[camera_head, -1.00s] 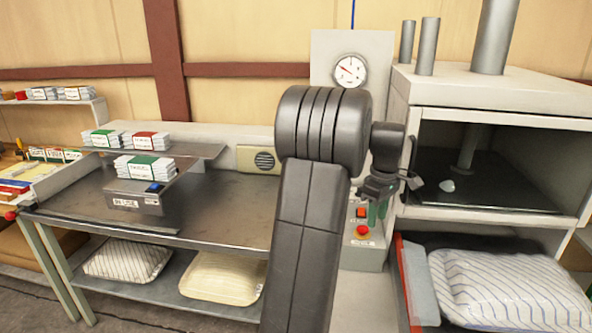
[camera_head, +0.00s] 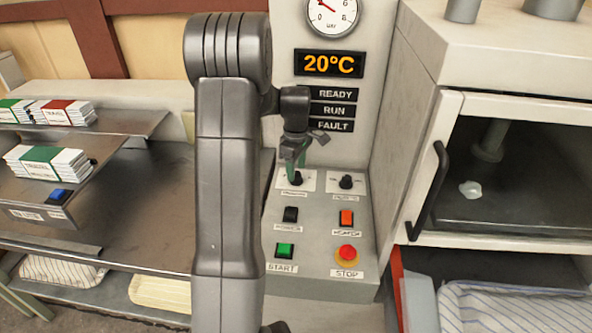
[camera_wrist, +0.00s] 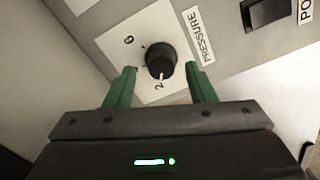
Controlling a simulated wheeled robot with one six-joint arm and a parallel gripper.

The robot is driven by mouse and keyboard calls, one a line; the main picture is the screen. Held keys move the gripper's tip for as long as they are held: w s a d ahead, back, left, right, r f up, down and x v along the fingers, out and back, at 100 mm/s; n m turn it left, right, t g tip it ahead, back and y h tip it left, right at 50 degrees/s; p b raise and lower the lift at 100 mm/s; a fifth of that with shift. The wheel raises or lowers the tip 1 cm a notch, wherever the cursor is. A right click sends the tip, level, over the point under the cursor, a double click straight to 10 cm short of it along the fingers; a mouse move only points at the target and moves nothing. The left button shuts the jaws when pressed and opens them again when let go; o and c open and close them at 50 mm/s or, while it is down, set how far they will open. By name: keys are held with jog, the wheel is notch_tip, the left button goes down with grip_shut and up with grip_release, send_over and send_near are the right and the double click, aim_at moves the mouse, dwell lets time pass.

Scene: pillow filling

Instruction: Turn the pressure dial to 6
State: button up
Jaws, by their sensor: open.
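The pressure dial (camera_head: 296,179) is a black knob on a white plate at the upper left of the control panel. In the wrist view the dial (camera_wrist: 160,58) has its pale pointer mark toward the printed 2; the 6 is at upper left. The word PRESSURE is printed to its right. My gripper (camera_wrist: 160,72) is open, with one green finger on each side of the dial; whether they touch it I cannot tell. In the head view my gripper (camera_head: 292,162) comes down onto the dial from above and partly hides it.
Beside it is a second black knob (camera_head: 346,182). Below are a black switch (camera_head: 290,214), an orange switch (camera_head: 346,217), a green START button (camera_head: 285,250) and a red STOP button (camera_head: 347,252). Above, a display (camera_head: 330,64) reads 20°C. An open-fronted cabinet (camera_head: 436,82) stands right.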

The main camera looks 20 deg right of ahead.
jog(key=shift+f, duration=0.8)
jog(key=shift+c, duration=0.4)
jog(key=c, duration=0.9)
